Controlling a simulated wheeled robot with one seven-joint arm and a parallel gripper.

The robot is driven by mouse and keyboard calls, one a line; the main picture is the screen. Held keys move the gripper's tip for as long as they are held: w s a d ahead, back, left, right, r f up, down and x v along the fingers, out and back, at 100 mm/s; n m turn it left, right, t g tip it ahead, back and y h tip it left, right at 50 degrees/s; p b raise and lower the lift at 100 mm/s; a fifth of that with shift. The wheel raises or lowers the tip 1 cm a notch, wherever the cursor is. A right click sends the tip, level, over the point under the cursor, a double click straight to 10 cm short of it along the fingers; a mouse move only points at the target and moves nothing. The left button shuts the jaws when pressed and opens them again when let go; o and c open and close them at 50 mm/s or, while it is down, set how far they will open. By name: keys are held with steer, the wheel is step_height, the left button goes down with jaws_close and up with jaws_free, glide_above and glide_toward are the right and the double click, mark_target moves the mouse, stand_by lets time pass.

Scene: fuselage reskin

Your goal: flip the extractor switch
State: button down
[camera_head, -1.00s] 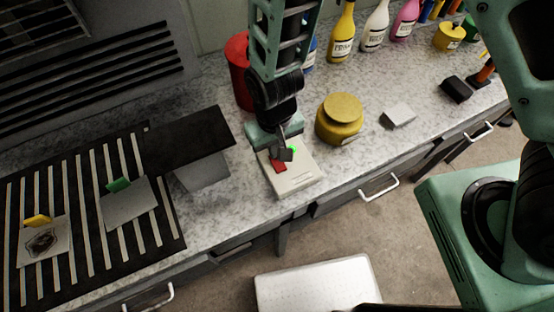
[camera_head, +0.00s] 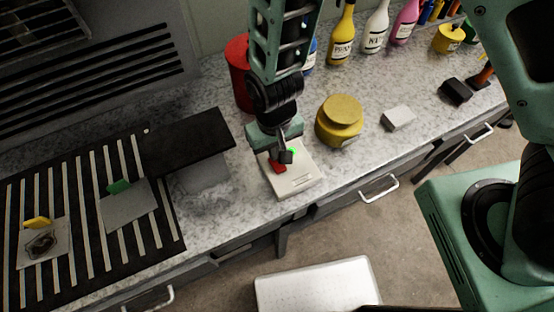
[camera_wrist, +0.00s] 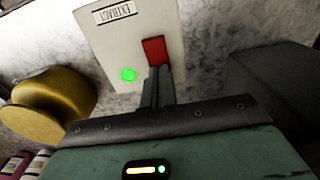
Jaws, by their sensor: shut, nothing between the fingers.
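The extractor switch box (camera_head: 298,181) is a pale box on the counter, with an "EXTRACT" label that shows upside down in the wrist view (camera_wrist: 118,12). It has a red rocker switch (camera_wrist: 155,51) and a lit green lamp (camera_wrist: 128,75). My gripper (camera_head: 286,156) is shut and empty, pointing down over the box. In the wrist view its fingertips (camera_wrist: 158,72) are right at the lower edge of the red switch. I cannot tell whether they touch it. The fingers hide part of the box behind them.
A yellow lidded jar (camera_head: 340,120) stands right of the box and a red canister (camera_head: 238,75) behind it. A dark-topped grey block (camera_head: 190,142) stands close on the left. Several bottles line the back. A striped black mat (camera_head: 80,240) lies at far left.

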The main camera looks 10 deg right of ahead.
step_height(320, 180, up, 6)
steer(key=p, duration=0.5)
steer(key=shift+r, duration=0.15)
stand_by(0.5)
step_height(320, 180, up, 7)
steer(key=n+y+b, duration=0.1)
steer(key=n+b, duration=0.1)
steer(key=b, duration=0.6)
glide_above(277, 167)
steer(key=s+d, duration=0.2)
steer(key=s, duration=0.1)
steer(key=s+d+r+n+b, duration=0.2)
steer(key=s+d+b, duration=0.3)
steer(key=s+d, duration=0.1)
steer(key=shift+n, duration=0.3)
steer(key=shift+r, duration=0.1)
